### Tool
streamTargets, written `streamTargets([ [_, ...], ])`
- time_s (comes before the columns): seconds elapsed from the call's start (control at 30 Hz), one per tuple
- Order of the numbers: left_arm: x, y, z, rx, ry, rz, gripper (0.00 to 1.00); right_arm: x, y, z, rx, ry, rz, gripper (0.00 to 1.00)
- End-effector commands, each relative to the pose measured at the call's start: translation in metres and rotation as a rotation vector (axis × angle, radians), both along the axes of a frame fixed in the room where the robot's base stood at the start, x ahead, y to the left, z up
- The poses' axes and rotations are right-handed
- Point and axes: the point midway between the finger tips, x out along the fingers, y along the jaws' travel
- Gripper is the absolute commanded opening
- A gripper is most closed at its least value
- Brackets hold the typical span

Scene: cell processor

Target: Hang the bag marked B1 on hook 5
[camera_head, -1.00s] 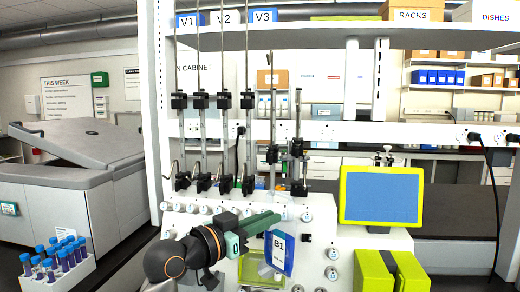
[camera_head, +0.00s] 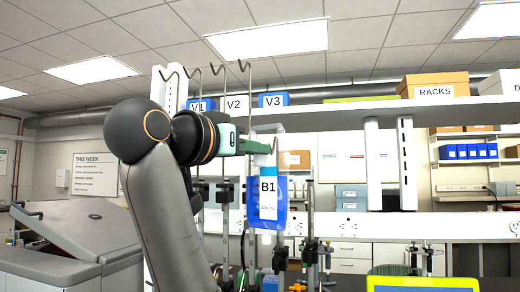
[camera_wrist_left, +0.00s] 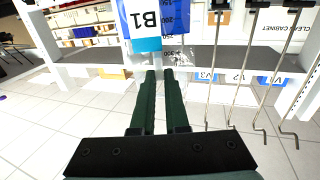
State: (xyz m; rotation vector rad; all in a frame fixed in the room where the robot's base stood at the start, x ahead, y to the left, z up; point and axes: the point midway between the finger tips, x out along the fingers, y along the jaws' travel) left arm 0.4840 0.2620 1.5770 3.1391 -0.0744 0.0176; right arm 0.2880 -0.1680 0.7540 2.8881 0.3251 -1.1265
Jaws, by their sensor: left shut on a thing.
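The bag marked B1 (camera_head: 268,215) is a clear and blue pouch with a white label. It hangs upright below my left gripper (camera_head: 268,147), which is shut on its top. In the left wrist view the bag (camera_wrist_left: 150,22) appears upside down beyond the fingertips (camera_wrist_left: 159,73). Several tall thin poles with hooked tops, one hook here (camera_head: 243,67), stand left of the bag, their tops above the gripper. Shorter poles stand near and right of the bag, partly hidden by it. I cannot read any hook numbers. My right gripper is not in view.
A white shelf (camera_head: 340,112) with bins V1, V2, V3 (camera_head: 272,100) and a RACKS box (camera_head: 435,86) runs behind the poles. A screen (camera_head: 420,285) stands at lower right. The left wrist view shows several hooks (camera_wrist_left: 262,128) right of the fingers.

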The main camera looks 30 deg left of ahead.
Motion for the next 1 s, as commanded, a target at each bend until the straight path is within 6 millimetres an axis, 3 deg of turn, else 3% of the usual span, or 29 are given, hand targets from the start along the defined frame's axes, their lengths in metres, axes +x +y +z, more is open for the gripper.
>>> streamTargets([
  [0.17,0.005,0.001,0.003,0.000,0.001,0.002,0.00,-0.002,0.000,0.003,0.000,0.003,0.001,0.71],
  [0.57,0.039,0.010,0.002,0.000,-0.001,0.001,0.00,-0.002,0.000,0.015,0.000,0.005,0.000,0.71],
  [1.0,0.074,0.020,-0.011,0.001,-0.001,0.002,0.00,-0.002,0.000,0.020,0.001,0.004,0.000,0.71],
])
